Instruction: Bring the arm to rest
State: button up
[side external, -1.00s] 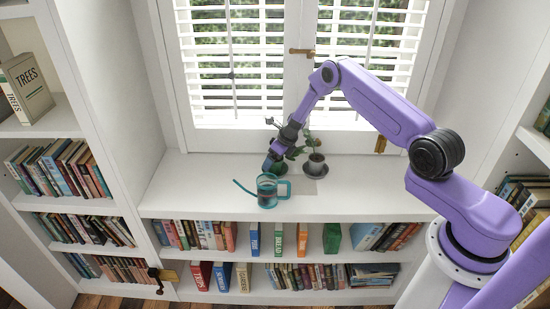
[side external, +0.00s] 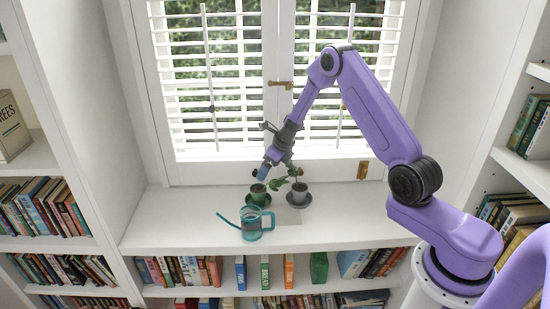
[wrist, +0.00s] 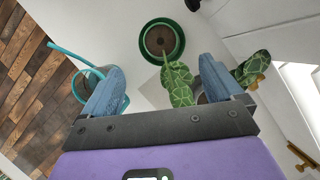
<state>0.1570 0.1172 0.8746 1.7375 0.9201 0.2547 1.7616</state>
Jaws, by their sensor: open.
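My gripper (side external: 263,172) is open and hangs above the green pot (side external: 258,195) on the white window shelf (side external: 170,218). In the wrist view its two blue fingers (wrist: 158,88) stand wide apart with nothing gripped. A patterned green leaf (wrist: 178,84) shows between them; I cannot tell whether it touches a finger. The green pot (wrist: 160,42) with dark soil lies beyond the fingertips. A teal watering can (side external: 257,224) stands upright in front of the pots, its spout to the left. It shows partly behind the left finger in the wrist view (wrist: 80,87).
A grey pot (side external: 299,195) with a leafy plant stands just right of the green pot, close to my gripper. Shuttered windows (side external: 230,85) rise behind. Bookshelves (side external: 40,205) flank the niche. The shelf's left part is clear.

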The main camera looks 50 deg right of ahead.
jog(key=s+a+r+n+g+y, duration=0.1)
jog(key=s+a+r+n+g, duration=0.1)
jog(key=s+a+r+n, duration=0.65)
jog(key=s+a+r+n+g+y, duration=0.1)
jog(key=s+a+r+n, duration=0.5)
jog(key=s+a+n, duration=0.5)
jog(key=s+d+r+n+h, duration=0.1)
jog(key=s+r+n, duration=0.1)
jog(key=s+n, duration=0.9)
jog(key=s+d+r+n+g+h, duration=0.1)
jog(key=s+r+n, duration=0.1)
jog(key=s+n, duration=0.9)
jog(key=n, duration=0.3)
jog(key=shift+s+d+g+h, duration=0.25)
jog(key=shift+s+g+h, duration=0.05)
jog(key=shift+s+h, duration=0.1)
jog(key=shift+s+d+n, duration=0.35)
jog(key=shift+s+n, duration=0.1)
jog(key=shift+n, duration=0.2)
